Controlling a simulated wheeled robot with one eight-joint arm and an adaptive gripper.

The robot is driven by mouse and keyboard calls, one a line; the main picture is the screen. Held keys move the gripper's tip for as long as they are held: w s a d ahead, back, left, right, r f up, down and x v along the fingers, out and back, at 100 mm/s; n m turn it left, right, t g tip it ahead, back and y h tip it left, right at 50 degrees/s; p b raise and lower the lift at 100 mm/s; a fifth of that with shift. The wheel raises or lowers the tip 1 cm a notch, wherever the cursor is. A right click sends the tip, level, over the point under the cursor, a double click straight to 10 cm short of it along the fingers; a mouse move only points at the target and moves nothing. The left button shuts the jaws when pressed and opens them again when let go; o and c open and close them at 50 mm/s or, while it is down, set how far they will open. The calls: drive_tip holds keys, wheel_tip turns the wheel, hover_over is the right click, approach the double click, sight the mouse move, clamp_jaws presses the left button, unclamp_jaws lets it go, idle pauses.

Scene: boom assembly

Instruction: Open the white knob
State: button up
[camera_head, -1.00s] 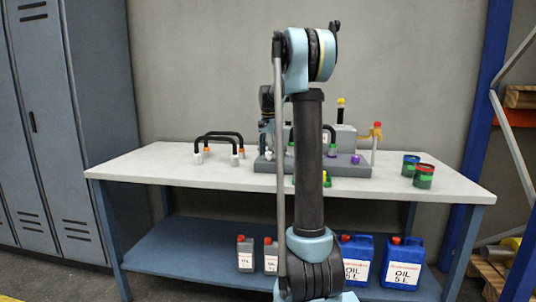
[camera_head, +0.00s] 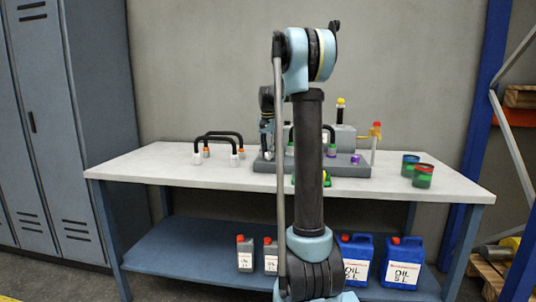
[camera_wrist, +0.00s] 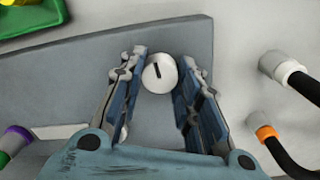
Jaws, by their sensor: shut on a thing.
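The white knob (camera_wrist: 157,78) is a round disc with a short dark slot on its face, and it sits on the grey base plate (camera_wrist: 60,88). The slot runs nearly up and down in the wrist view, leaning a little. My gripper (camera_wrist: 164,62) has one finger on each side of the knob and is shut on it. In the head view my gripper (camera_head: 267,142) is low over the left end of the grey base (camera_head: 345,170). There the knob is mostly hidden by my gripper, and my arm covers the middle of the base.
Black hoses with white and orange ends (camera_head: 218,140) stand left of the base. A purple-collared hose end (camera_wrist: 15,140) and a green tray (camera_wrist: 30,15) lie near my gripper. Red and green cans (camera_head: 422,176) stand at the table's right. The table's front left is clear.

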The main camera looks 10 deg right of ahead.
drive_tip(key=n, duration=0.6)
drive_tip(key=shift+w+a+n, duration=0.1)
drive_tip(key=shift+w+n, duration=0.05)
drive_tip(key=shift+n, duration=0.15)
idle(0.3)
drive_tip(key=o, duration=1.1)
drive_tip(key=shift+c, duration=0.2)
drive_tip(key=shift+r, duration=0.25)
wheel_tip(320, 180, up, 11)
drive_tip(key=shift+r, duration=0.2)
drive_tip(key=shift+a, duration=0.1)
